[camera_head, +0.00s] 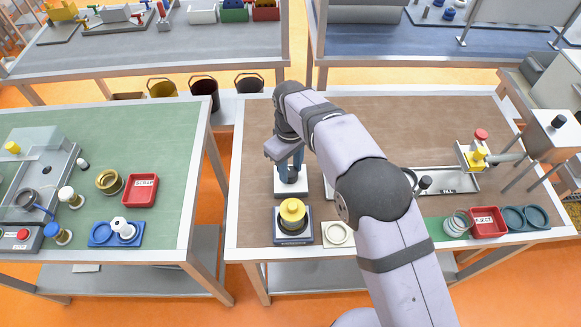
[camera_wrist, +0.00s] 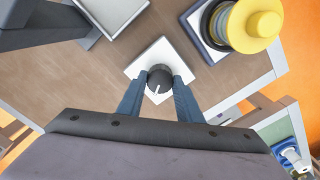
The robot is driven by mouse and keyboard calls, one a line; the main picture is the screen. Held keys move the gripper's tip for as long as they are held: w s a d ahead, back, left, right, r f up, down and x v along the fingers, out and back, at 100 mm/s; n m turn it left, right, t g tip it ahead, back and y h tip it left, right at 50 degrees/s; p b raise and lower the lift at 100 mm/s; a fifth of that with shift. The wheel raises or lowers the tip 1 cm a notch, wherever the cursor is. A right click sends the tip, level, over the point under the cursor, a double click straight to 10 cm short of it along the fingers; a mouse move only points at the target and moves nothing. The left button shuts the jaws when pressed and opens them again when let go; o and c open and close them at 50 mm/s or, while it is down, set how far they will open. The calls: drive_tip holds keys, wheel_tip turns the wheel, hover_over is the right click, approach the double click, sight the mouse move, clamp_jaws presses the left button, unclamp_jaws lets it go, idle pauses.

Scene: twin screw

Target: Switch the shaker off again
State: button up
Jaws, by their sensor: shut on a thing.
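A dark round knob (camera_wrist: 159,77) with a white pointer line stands on a small white plate (camera_wrist: 150,57). My gripper (camera_wrist: 159,86) has a blue finger on each side of the knob and is shut on it. In the head view, my gripper (camera_head: 290,168) points down over the white plate (camera_head: 291,188), and the fingers largely hide the knob. Just in front of it stands a squat device with a grey-blue square base and a yellow round top (camera_head: 292,211); this top also shows at upper right in the wrist view (camera_wrist: 254,24). I cannot tell whether the device is shaking.
A cream square plate with a ring (camera_head: 338,234) lies right of the yellow-topped device. A long metal tray (camera_head: 460,181) and a red tray (camera_head: 487,222) are further right. A gap separates this brown table from the green one (camera_head: 170,125) at left.

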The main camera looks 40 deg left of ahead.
sight(290, 171)
drive_tip(key=shift+a+r, duration=0.1)
drive_tip(key=o, duration=1)
drive_tip(key=shift+o, duration=0.2)
drive_tip(key=shift+r+b, duration=1.25)
drive_tip(key=shift+r, duration=2.4)
